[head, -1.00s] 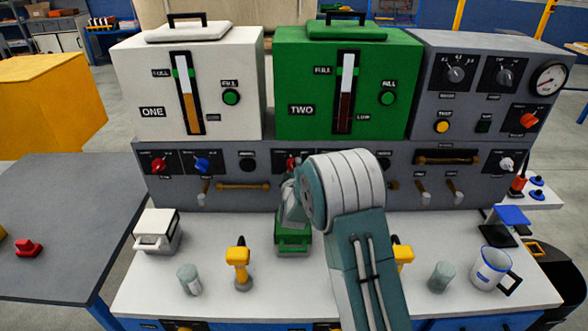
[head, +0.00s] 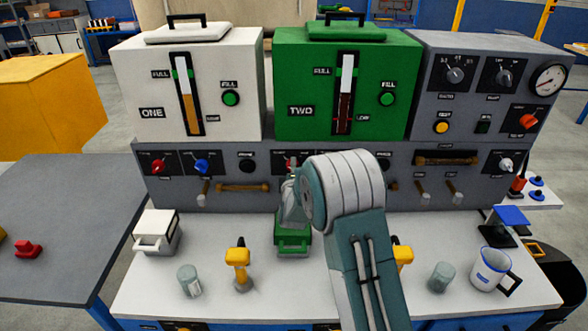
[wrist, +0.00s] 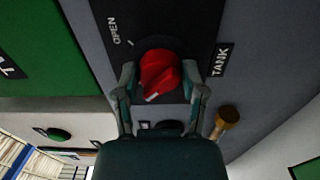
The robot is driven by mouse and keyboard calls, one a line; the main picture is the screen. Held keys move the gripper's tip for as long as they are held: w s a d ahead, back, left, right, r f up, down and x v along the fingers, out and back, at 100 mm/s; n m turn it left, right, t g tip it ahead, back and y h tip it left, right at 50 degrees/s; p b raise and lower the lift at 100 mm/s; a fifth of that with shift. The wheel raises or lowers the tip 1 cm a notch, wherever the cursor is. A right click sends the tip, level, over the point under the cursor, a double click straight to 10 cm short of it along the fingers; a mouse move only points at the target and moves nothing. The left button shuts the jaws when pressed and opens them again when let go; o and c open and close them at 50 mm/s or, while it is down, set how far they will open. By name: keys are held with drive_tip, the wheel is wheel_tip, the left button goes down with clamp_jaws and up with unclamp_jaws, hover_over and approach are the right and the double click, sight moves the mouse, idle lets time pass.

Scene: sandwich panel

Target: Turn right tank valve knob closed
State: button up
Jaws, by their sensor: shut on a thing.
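The red valve knob (wrist: 160,74) sits on a dark plate in the wrist view, with its white mark toward the lower left. An OPEN label (wrist: 116,28) is at upper left and a TANK label (wrist: 221,60) at right. My gripper (wrist: 160,88) is shut on the red knob, with one finger on each side. In the head view a sliver of the red knob (head: 289,161) shows on the panel below the green tank TWO (head: 300,75). There my arm hides most of the gripper's surroundings and part of the panel.
The white tank ONE (head: 150,90) stands left of the green one. Red (head: 158,166) and blue (head: 202,164) knobs sit on the panel below it. A green box (head: 292,240), yellow-handled tools, cups and a white mug (head: 490,268) stand on the white bench.

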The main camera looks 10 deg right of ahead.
drive_tip(key=shift+a+f, duration=0.15)
drive_tip(key=o, duration=1.2)
drive_tip(key=shift+c, duration=0.2)
drive_tip(key=shift+a, duration=0.15)
drive_tip(key=shift+s, duration=0.15)
drive_tip(key=s+a, duration=0.2)
drive_tip(key=s, duration=0.9)
drive_tip(key=shift+s+a, duration=0.15)
drive_tip(key=shift+s, duration=0.05)
